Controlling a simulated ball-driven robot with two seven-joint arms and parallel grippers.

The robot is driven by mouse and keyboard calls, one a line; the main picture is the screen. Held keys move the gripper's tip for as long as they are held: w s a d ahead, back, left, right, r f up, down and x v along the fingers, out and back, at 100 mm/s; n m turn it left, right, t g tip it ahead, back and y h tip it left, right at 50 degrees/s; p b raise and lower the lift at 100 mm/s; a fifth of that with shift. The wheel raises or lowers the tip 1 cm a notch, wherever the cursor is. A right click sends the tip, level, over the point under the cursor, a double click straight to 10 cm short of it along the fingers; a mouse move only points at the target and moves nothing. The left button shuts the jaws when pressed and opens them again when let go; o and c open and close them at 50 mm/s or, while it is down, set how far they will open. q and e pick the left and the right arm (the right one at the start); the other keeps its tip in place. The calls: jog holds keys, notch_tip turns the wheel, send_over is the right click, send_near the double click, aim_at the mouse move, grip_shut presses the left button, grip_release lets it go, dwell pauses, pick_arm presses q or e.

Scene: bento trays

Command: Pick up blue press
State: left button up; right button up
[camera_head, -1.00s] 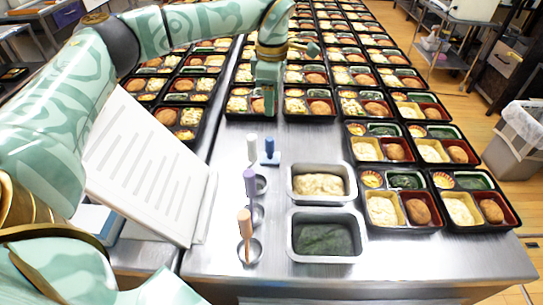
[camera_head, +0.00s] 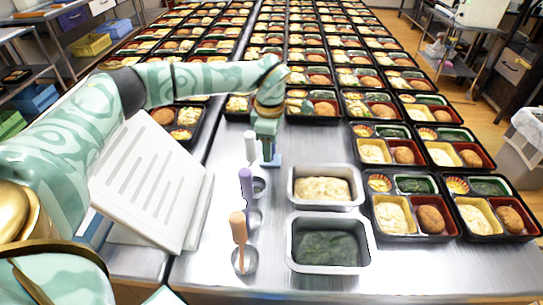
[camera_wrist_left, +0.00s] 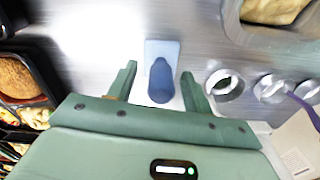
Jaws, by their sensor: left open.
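The blue press stands upright on the steel table, with a dark blue handle (camera_wrist_left: 161,84) on a light blue flat base (camera_wrist_left: 163,48). In the head view its base (camera_head: 272,161) shows just below my left gripper (camera_head: 266,134), which hides most of the handle. In the left wrist view my left gripper (camera_wrist_left: 158,72) is open, with one finger on each side of the handle and gaps between. My right gripper is not in view.
A white-handled tool (camera_head: 250,148), a purple-handled ladle (camera_head: 246,190) and an orange-handled ladle (camera_head: 240,230) stand close by. A pan of pale food (camera_head: 361,190) and a pan of dark green food (camera_head: 368,245) lie right. Rows of bento trays (camera_head: 460,235) fill the back and right.

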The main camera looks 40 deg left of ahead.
pick_arm(q)
jog(key=shift+r, duration=0.15)
jog(key=shift+c, duration=1)
jog(key=c, duration=0.9)
